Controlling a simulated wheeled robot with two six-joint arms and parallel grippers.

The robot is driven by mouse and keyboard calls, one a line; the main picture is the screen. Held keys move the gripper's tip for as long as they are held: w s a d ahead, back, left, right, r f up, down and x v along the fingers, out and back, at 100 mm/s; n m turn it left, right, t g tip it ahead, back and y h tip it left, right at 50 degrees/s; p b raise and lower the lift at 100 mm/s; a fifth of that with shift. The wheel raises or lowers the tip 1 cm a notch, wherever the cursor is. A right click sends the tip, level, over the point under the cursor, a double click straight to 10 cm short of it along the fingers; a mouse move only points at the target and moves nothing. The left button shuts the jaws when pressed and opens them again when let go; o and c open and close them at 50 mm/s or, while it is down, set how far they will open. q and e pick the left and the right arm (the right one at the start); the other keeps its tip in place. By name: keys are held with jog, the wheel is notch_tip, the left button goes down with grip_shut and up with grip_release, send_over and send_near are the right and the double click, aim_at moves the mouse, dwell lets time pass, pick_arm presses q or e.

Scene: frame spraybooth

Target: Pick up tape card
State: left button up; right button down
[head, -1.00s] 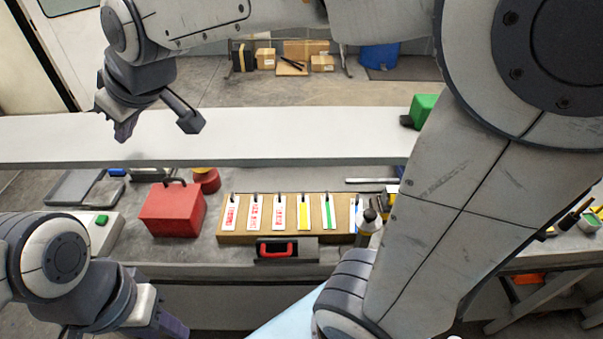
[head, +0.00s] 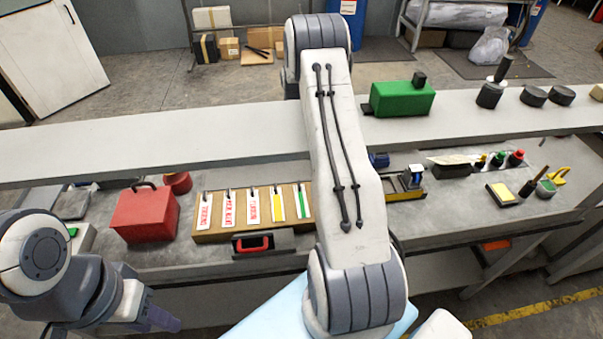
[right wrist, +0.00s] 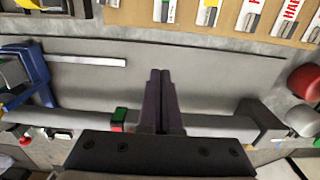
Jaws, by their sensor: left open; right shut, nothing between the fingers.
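A wooden board (head: 245,233) on the bench holds a row of cards. Three are white with red lettering, such as the leftmost card (head: 205,212); one has a yellow stripe (head: 278,208) and one a green stripe (head: 302,202). I cannot tell which is the tape card. The right wrist view shows part of the row, with a red-lettered card (right wrist: 250,16). My right gripper (right wrist: 160,73) is shut and empty, apart from the cards, and hidden in the head view. My left gripper (head: 152,312) is open and empty, low at the left in front of the bench.
A red box (head: 145,215) stands left of the board. A dark holder with a red handle (head: 253,245) sits in front of it. A raised shelf (head: 200,140) runs behind, carrying a green box (head: 403,99). Small tools and bottles lie on the right.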

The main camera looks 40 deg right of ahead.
aim_at(301, 199)
notch_tip(301, 199, down, 9)
jog(key=p, duration=0.4)
jog(key=shift+a+f, duration=0.1)
jog(key=shift+f, duration=0.1)
jog(key=s+p, duration=0.1)
jog(key=a+p, duration=0.1)
jog(key=s+p, duration=0.1)
jog(key=shift+s+a+r, duration=0.25)
jog(key=shift+s+a, duration=0.05)
jog(key=shift+s, duration=0.05)
pick_arm(q)
notch_tip(301, 199, up, 8)
jog(key=shift+p, duration=0.35)
pick_arm(e)
jog(key=shift+s+a+f, duration=0.2)
jog(key=shift+s+f, duration=0.05)
jog(key=shift+s, duration=0.1)
